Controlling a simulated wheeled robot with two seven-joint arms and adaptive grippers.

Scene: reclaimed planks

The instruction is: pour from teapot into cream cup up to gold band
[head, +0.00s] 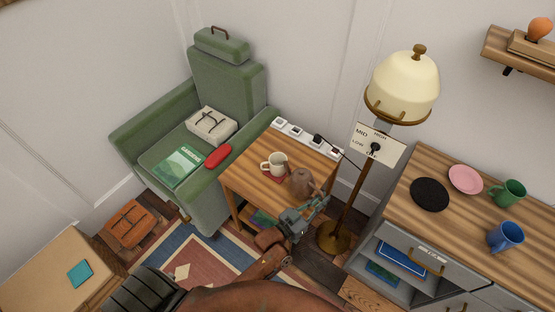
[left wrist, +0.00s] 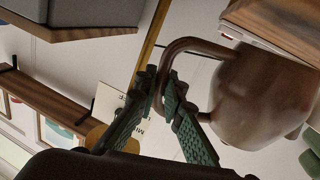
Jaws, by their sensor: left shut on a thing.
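A brown teapot (head: 302,182) is at the right front part of the small wooden side table. My left gripper (head: 311,204) is shut on its handle. In the left wrist view, the fingers (left wrist: 162,88) close on the handle of the teapot (left wrist: 262,97). I cannot tell whether the teapot's base touches the table. The cream cup (head: 273,164) stands upright on a red coaster (head: 276,178), left of the teapot and apart from it. Its gold band and the level inside are too small to make out. My right gripper is not in view.
The side table (head: 245,183) has a strip of small items along its back edge. A floor lamp (head: 402,88) with a switch sign (head: 378,144) stands right of it. A green armchair (head: 222,95) is at left, a cabinet with mugs (head: 508,193) at right.

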